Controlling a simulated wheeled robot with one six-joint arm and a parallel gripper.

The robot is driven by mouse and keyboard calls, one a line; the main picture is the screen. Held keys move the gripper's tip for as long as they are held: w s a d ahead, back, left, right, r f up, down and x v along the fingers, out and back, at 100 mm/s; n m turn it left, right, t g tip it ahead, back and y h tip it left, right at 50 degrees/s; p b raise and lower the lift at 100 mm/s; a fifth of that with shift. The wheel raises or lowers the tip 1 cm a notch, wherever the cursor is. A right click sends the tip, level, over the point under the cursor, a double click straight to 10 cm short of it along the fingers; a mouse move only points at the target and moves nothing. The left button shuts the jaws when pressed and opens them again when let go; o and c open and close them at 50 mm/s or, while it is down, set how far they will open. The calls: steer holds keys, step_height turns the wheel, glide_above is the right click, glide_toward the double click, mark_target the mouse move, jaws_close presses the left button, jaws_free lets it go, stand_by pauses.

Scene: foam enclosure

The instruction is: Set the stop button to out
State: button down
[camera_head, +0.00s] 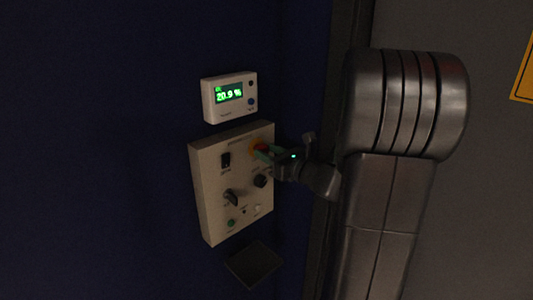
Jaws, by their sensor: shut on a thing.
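The stop button (261,148) is red and sits at the upper right of the beige control panel (208,213) on the dark blue wall. A little yellow or orange shows around it. My gripper (264,152) reaches it from the right, with its fingers at the button. The fingers are shut on the stop button and hide part of it. I cannot tell from this view whether the button is pressed in or out.
The panel also carries a black switch (226,160), dark knobs (231,197) and a green button (231,222). A display box (229,96) reading 20.9 % is mounted above. A dark box (254,264) lies below. A dark vertical frame (342,50) stands to the right.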

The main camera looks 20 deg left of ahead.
steer(key=shift+f, duration=0.1)
steer(key=c, duration=0.9)
jaws_free()
steer(key=shift+d, duration=0.1)
steer(key=shift+d, duration=0.1)
steer(key=b+v, duration=0.2)
steer(key=v, duration=1.1)
steer(key=shift+s+d+b, duration=0.15)
steer(key=shift+d+b, duration=0.15)
steer(key=shift+a, duration=0.1)
steer(key=p+x, duration=0.2)
steer(key=x, duration=1.2)
steer(key=shift+a+p, duration=0.15)
steer(key=shift+p, duration=0.25)
